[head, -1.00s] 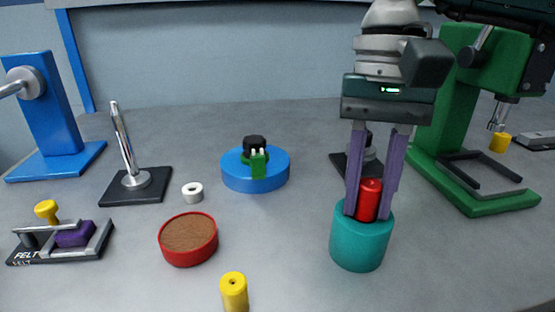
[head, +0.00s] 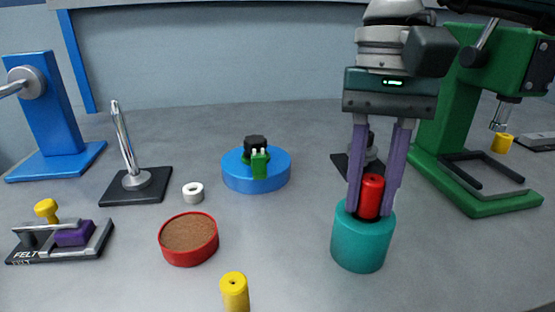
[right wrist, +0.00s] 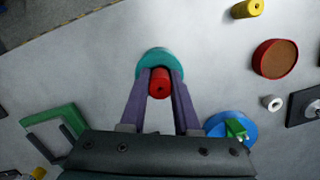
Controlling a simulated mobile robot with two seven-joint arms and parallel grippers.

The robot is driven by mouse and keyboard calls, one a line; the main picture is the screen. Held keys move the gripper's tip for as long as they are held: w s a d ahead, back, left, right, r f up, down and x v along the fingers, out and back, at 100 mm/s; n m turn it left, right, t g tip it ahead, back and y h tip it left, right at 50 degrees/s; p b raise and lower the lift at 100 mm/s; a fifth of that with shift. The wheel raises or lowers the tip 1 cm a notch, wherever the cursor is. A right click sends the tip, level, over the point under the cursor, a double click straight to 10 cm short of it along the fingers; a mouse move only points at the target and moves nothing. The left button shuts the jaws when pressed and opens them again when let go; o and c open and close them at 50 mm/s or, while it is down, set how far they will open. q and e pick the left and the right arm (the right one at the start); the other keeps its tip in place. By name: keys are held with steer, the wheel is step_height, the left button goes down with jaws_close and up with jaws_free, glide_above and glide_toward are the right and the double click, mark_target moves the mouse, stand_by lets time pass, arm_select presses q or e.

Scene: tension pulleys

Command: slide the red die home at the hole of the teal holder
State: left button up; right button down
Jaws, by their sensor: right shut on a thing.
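The teal holder (head: 361,243) stands upright on the grey table, right of centre in the head view. It also shows in the right wrist view (right wrist: 153,57). The red die (head: 370,194) is upright at the holder's top, its upper part standing above the rim; its lower end is hidden. My right gripper (head: 371,207) points down and is shut on the red die (right wrist: 159,84), with a purple finger on each side and the tips at the holder's rim. The holder's hole is hidden by the die and fingers. My left gripper is not in view.
A green press (head: 450,130) stands close at the right. A blue disc (head: 256,175) with a green part, a red felt-topped dish (head: 188,240), a white ring (head: 193,192) and a yellow cylinder (head: 235,290) stand to the left. Table between dish and holder is clear.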

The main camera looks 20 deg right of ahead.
steer(key=shift+f+b, duration=0.3)
steer(key=shift+b, duration=0.05)
steer(key=shift+r, duration=0.3)
stand_by(0.4)
stand_by(0.5)
steer(key=shift+f, duration=0.15)
steer(key=shift+f+b, duration=0.15)
steer(key=shift+b, duration=0.25)
steer(key=shift+r, duration=0.3)
